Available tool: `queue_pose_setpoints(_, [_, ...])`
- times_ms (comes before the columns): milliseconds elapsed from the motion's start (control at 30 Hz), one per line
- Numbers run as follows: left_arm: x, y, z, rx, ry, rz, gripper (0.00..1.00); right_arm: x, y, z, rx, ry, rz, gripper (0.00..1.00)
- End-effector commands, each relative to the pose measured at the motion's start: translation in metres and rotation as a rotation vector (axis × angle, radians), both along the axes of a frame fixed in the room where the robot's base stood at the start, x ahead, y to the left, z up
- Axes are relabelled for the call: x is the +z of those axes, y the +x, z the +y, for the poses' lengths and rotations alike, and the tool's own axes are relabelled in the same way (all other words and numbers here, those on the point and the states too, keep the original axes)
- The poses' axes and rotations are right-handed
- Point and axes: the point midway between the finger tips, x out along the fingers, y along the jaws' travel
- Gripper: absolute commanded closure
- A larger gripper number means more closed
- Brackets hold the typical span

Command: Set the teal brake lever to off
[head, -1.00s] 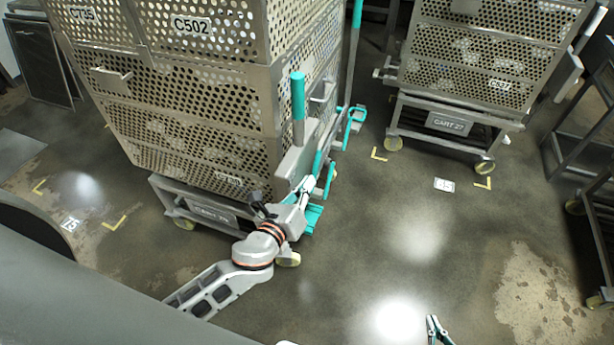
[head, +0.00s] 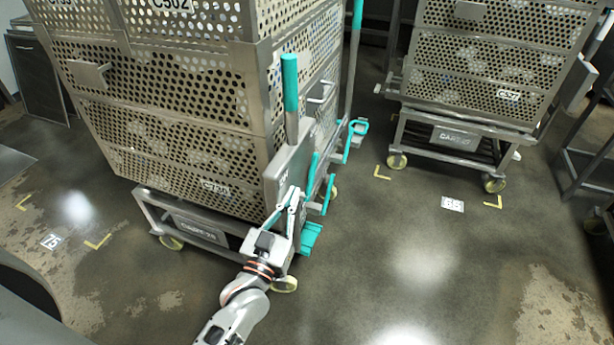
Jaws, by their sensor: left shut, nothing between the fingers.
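A lever with a teal grip (head: 290,82) stands nearly upright on a grey plate (head: 290,165) at the near right corner of a perforated-basket cart (head: 185,130). Small lettering on the plate is too small to read surely. My left gripper (head: 294,194) is shut and empty, close in front of the plate's lower part and well below the teal grip. Whether its fingers touch the plate cannot be told. Teal bars (head: 328,194) and a teal pedal-like piece (head: 310,238) sit just right of it, low on the cart. My right gripper is out of view.
A second basket cart (head: 475,75) stands at the back right. Dark frames (head: 590,160) stand along the right edge. The floor (head: 410,240) between the carts is clear, with yellow corner marks and a number plate (head: 452,203).

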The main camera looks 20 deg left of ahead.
Motion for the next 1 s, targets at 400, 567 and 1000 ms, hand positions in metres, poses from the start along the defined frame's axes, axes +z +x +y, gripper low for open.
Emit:
queue_pose_setpoints(400, [-0.001, 0.075, -0.003, -0.001, 0.005, 0.006, 1.00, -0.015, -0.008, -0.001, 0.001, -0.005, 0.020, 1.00])
queue_pose_setpoints(567, [-0.010, 0.088, -0.003, -0.001, 0.005, 0.006, 1.00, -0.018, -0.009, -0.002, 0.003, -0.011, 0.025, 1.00])
queue_pose_setpoints(1000, [-0.011, 0.094, -0.004, 0.000, 0.004, 0.002, 1.00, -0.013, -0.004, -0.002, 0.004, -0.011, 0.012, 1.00])
